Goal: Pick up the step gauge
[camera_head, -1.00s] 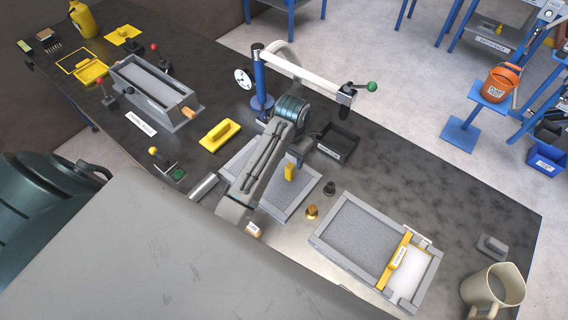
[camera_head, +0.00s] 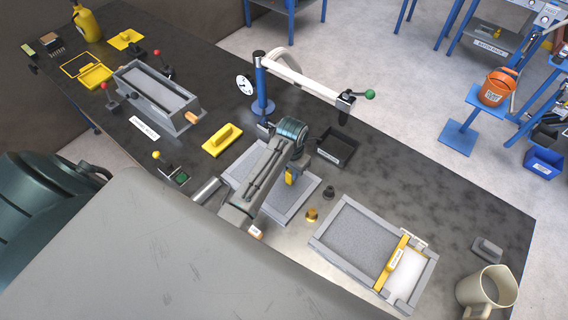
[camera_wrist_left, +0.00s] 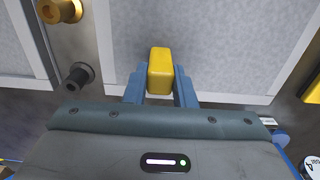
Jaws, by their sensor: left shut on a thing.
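A small upright yellow block (camera_head: 291,176), which I take to be the step gauge or its grip, is over the grey-framed pale panel at the middle of the bench. My left gripper (camera_head: 293,174) reaches down to it from the arm. In the left wrist view the yellow block (camera_wrist_left: 161,72) sits between the two blue fingers of my left gripper (camera_wrist_left: 160,88), which are shut on it. Its lower part is hidden, so I cannot tell whether it touches the panel. My right gripper is not in view.
A grey-framed tray (camera_head: 330,250) with a yellow bar (camera_head: 397,262) lies to the right. A brass piece (camera_head: 312,215) and a dark knob (camera_head: 329,192) stand between. A black bin (camera_head: 336,147), a blue post stand (camera_head: 262,90) and a yellow float (camera_head: 222,140) are nearby.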

